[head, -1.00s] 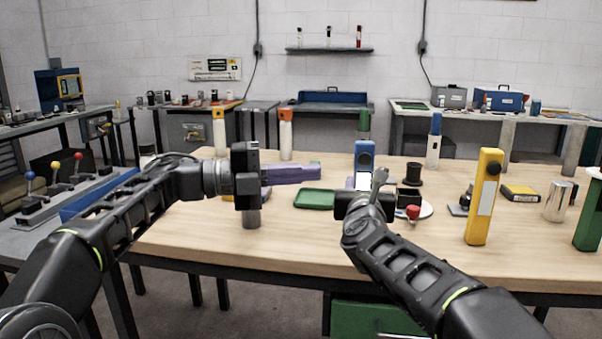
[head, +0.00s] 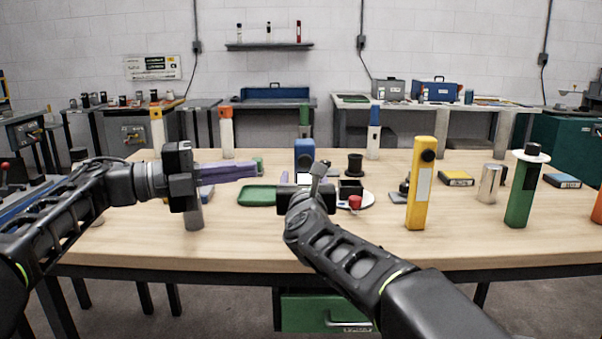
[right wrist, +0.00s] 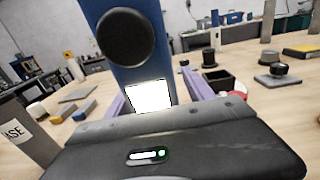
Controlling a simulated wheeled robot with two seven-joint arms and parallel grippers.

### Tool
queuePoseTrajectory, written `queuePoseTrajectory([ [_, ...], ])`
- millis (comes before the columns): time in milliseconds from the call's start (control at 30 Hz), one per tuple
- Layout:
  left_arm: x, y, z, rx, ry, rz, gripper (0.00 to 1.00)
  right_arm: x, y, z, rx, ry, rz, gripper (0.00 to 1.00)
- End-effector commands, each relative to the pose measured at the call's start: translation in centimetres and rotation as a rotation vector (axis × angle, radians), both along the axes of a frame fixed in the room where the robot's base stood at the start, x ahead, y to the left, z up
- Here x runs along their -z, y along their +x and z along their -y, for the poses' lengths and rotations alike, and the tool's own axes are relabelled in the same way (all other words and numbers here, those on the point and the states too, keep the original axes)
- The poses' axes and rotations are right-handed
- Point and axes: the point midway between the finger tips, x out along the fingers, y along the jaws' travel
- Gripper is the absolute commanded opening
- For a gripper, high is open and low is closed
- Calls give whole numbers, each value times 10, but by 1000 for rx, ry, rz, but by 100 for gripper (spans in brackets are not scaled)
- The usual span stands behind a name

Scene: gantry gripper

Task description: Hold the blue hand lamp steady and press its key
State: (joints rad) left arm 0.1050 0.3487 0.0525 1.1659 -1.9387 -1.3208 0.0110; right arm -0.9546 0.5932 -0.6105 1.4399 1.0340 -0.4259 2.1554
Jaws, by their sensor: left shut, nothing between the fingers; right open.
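The blue hand lamp (head: 305,152) stands upright near the middle of the table, its lower part hidden behind my right gripper (head: 303,180). In the right wrist view the lamp (right wrist: 142,68) shows a black round disc (right wrist: 125,37) above a bright white panel (right wrist: 150,96). The open right gripper's purple fingers lie on either side of the lamp; I cannot tell whether they touch it. My left gripper (head: 252,170) is shut and empty, its purple fingers pointing right toward the lamp, with a gap between in the picture.
A yellow hand lamp (head: 421,185) and a green one (head: 521,190) stand to the right. A red knob (head: 355,202) on a white disc, a dark spool (head: 355,165) and a green tray (head: 257,195) are close by. The table's front strip is clear.

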Motion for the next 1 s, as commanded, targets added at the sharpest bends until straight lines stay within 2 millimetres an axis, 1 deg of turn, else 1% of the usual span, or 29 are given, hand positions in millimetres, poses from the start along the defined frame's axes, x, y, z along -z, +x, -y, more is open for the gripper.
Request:
queuePoseTrajectory([
  [167,0,0,0,0,0,0,0,-1,-4,0,0,2,1,62],
  [267,0,0,0,0,0,0,0,-1,-12,1,1,4,0,62],
  [367,0,0,0,0,0,0,0,-1,-27,1,-2,4,0,62],
  [700,0,0,0,0,0,0,0,-1,-96,4,-3,3,0,62],
  [833,0,0,0,0,0,0,0,0,-112,5,0,1,0,62],
  [1000,0,0,0,0,0,0,0,0,-120,5,0,0,0,62],
])
